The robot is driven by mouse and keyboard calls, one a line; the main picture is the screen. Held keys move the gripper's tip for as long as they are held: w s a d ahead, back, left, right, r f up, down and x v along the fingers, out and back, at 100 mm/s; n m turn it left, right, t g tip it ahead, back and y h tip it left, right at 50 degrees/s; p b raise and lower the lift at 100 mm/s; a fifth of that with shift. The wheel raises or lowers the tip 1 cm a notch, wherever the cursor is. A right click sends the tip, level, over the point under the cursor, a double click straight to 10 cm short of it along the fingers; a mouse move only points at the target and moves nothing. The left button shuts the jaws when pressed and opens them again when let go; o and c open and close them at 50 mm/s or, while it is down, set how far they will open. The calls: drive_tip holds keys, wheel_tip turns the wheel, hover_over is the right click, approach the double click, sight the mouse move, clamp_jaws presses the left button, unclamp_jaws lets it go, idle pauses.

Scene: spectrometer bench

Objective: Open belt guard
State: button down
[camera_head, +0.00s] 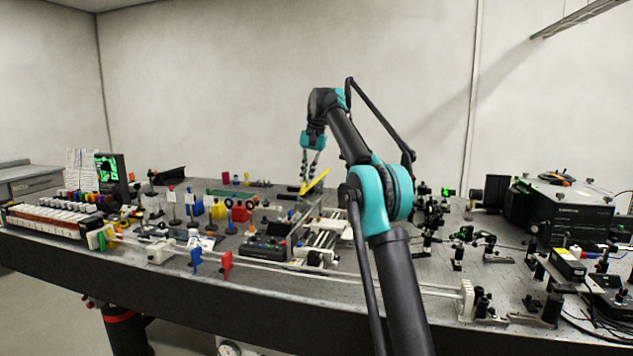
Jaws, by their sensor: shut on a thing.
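My gripper (309,172) points down over the middle of the bench. It is shut on a thin yellow piece (319,181), which looks like the belt guard. The yellow piece is tilted, with its right end higher. It sits just above a dark part at the back of a metal frame with rails (325,232). The fingertips are small in this view, and the exact contact is hard to make out. Any hinge of the yellow piece is not clear.
The bench (120,250) is crowded with optical mounts. A dark control box (262,250) stands left of the rail frame. A long belt or rod pair (370,283) runs along the front edge. A large black instrument (560,215) stands at the right. The space above the bench is open.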

drive_tip(key=shift+w+a+r, duration=0.1)
drive_tip(key=shift+w+a, duration=0.1)
drive_tip(key=shift+a, duration=0.3)
drive_tip(key=shift+w+a+r, duration=0.1)
drive_tip(key=shift+w+a, duration=0.05)
drive_tip(key=shift+a, duration=0.35)
drive_tip(key=c, duration=1.6)
unclamp_jaws()
drive_tip(key=shift+c, duration=0.2)
drive_tip(key=shift+d, duration=0.1)
